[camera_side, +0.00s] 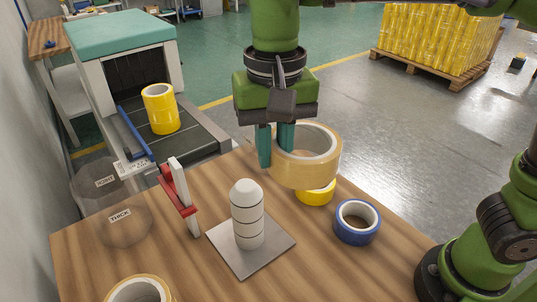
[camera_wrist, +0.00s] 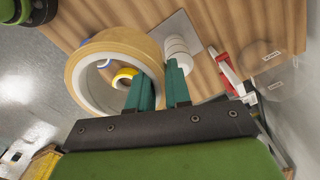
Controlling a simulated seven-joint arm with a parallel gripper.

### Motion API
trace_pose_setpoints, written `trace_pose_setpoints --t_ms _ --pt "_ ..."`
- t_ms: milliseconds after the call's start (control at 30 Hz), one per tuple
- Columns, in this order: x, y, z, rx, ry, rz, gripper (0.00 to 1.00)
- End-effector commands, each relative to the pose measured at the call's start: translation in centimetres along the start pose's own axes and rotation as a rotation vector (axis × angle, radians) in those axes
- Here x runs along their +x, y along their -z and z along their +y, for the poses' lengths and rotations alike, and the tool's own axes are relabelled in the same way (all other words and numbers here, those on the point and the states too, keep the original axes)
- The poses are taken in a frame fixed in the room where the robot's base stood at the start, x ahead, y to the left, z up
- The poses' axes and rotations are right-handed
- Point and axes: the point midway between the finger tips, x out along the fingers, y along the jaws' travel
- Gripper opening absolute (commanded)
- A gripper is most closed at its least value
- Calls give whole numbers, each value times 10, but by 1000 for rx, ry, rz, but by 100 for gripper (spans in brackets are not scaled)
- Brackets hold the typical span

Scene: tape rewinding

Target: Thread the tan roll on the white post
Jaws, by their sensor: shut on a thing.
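The tan roll (camera_side: 307,167) is held in the air by its wall in my gripper (camera_side: 275,160). It is right of and above the white post (camera_side: 247,214), clear of it. In the wrist view, the roll (camera_wrist: 96,50) hangs at the left of the teal fingers (camera_wrist: 160,80), one finger against its wall. The white post (camera_wrist: 180,50) shows just behind the fingers there, partly hidden. The post is upright with dark rings and a rounded top, on a square grey base plate (camera_side: 222,240). My gripper is shut on the roll's wall.
A yellow roll (camera_side: 316,196) sits partly hidden below the held roll. A blue roll (camera_side: 357,222) lies beside it. Another tan roll (camera_side: 140,290) is at the front edge. A red-and-white stand (camera_side: 178,195) and clear discs (camera_side: 122,222) are left. A yellow roll (camera_side: 160,109) stands on the conveyor.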

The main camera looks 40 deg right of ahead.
Motion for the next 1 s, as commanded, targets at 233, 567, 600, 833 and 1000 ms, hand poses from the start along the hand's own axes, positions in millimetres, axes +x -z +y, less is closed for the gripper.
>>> trace_pose_setpoints --t_ms 233,567,600,833,1000 --pt "1 43 -44 5 -2 -1 0" --pt "8 77 -75 0 -4 10 0" --pt "9 80 -78 -2 -4 11 0" --pt "39 79 -76 -4 -7 9 0" --pt "56 79 -76 -3 -4 9 0"
